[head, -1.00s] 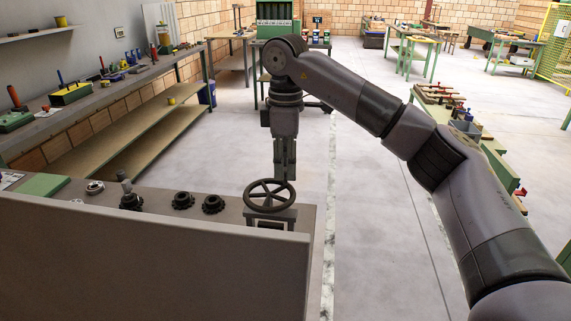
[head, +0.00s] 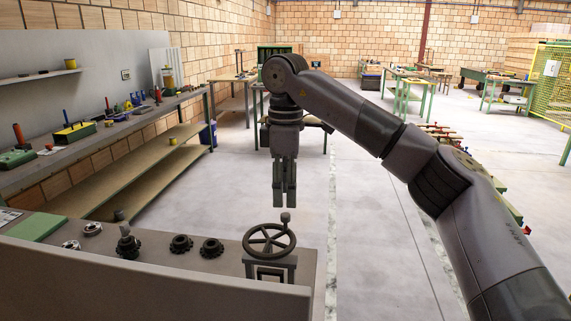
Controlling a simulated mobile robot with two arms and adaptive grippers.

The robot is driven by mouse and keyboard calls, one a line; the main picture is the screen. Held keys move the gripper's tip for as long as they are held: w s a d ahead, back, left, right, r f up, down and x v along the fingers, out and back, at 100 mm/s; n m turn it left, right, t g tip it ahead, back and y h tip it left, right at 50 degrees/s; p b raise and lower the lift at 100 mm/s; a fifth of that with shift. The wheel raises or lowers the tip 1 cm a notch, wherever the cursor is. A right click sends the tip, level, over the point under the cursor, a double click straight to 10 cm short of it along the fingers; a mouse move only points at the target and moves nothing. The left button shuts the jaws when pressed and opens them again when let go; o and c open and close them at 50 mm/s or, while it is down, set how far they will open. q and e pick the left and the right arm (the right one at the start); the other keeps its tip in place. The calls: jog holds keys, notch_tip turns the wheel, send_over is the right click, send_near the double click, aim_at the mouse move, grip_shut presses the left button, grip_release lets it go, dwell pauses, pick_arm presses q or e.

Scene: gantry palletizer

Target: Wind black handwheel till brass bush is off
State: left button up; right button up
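The black handwheel (head: 269,240) sits on a grey block-like stand at the right end of the near bench. A small upright knob (head: 285,218) stands on its far rim. My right gripper (head: 284,202) points down just above this knob, apart from it. A narrow gap shows between its fingers, and nothing is held. I cannot make out a brass bush; the stand under the wheel shows only a dark framed opening. My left gripper is not in view.
The near bench (head: 205,262) also carries dark knobbed parts (head: 181,244), a dark post-like part (head: 128,243) and light rings (head: 92,229). A grey panel (head: 130,285) runs along its front. A long workbench with tools stands at left.

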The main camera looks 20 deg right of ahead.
notch_tip(320, 180, up, 7)
dwell(0.3)
jog(key=shift+f, duration=0.15)
dwell(1.0)
